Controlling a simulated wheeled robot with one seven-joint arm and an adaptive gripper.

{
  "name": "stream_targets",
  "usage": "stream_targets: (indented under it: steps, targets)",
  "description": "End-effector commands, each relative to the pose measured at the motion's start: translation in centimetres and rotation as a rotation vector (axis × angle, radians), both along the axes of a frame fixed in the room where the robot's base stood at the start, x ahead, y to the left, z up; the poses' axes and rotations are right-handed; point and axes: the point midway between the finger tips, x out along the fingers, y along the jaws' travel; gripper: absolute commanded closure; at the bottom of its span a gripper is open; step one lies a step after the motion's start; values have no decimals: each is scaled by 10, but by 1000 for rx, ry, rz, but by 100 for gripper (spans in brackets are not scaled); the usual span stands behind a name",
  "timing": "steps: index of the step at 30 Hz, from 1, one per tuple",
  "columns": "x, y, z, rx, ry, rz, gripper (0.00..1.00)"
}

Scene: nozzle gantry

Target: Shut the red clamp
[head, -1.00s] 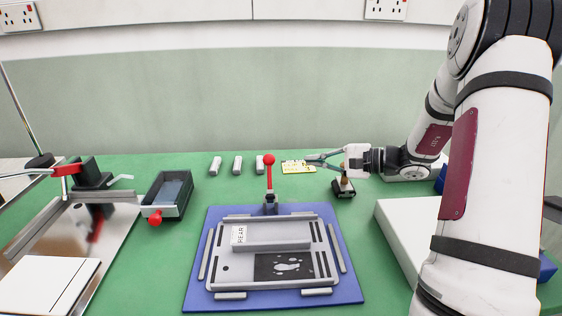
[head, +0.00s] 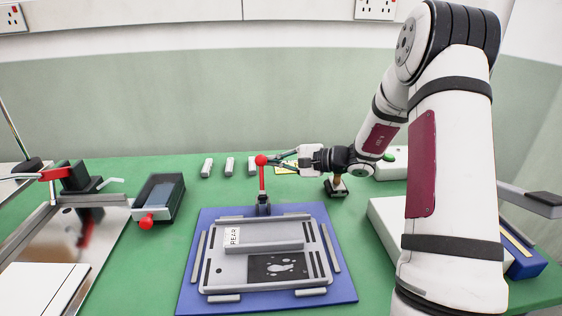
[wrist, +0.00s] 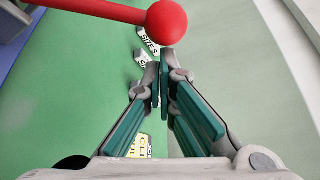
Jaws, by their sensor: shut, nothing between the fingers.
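The red clamp (head: 262,180) stands at the back edge of the blue plate, its red lever upright with a red ball on top. My gripper (head: 272,160) is at the height of the ball, just right of it in the head view. In the wrist view the red ball (wrist: 166,22) and its lever lie just beyond the fingertips of my gripper (wrist: 162,75). The fingers are together at the tips with nothing between them. I cannot tell whether they touch the ball.
The blue plate (head: 190,285) bears a grey fixture (head: 215,270) with a block marked REAR. A dark tray (head: 172,205) with a red knob is to the left. Small grey blocks (head: 229,166) and a yellow label (head: 287,168) lie behind. A small dark stand (head: 337,188) is right.

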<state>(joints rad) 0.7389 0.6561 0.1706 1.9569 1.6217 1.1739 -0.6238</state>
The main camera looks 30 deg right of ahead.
Motion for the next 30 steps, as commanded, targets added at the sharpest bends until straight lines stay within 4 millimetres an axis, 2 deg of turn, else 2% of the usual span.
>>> stream_targets:
  steps: [11, 30]
  targets:
    - [0, 0, 0, -2, -4, 0, 100]
    - [0, 0, 9, -44, -107, 0, 100]
